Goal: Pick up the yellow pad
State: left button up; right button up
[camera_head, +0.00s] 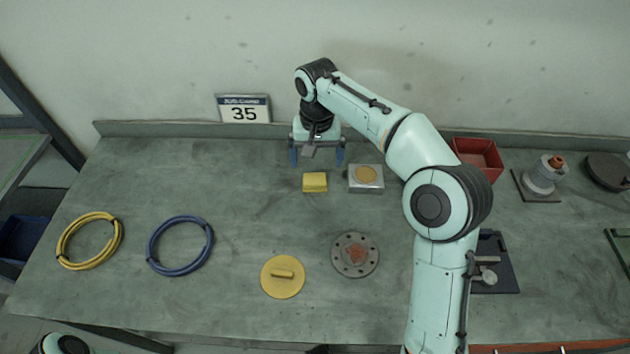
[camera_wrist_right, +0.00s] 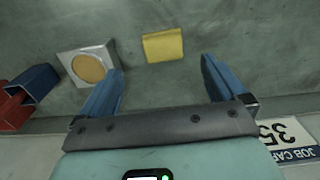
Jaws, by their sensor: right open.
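The yellow pad (camera_head: 315,182) is a small soft-looking block lying on the green-grey bench top, near the middle back. My right gripper (camera_head: 317,158) is open and empty, just behind the pad toward the wall. In the right wrist view the pad (camera_wrist_right: 163,46) lies beyond the open blue fingertips (camera_wrist_right: 162,70), roughly centred between them and not touched. My left gripper is out of view.
A metal block with a tan disc (camera_head: 366,178) sits close to the pad's right. A red bin (camera_head: 478,158) stands further right. A flange (camera_head: 355,255), yellow lidded disc (camera_head: 282,277) and blue coil (camera_head: 180,246) lie in front. Bench left of the pad is clear.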

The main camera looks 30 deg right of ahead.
aim_at(315, 178)
jog(key=f, duration=0.6)
jog(key=f+b, duration=0.1)
jog(key=f, duration=0.2)
jog(key=shift+w+a, duration=0.1)
jog(key=shift+w, duration=0.15)
jog(key=shift+r, duration=0.1)
jog(key=c, duration=1.1)
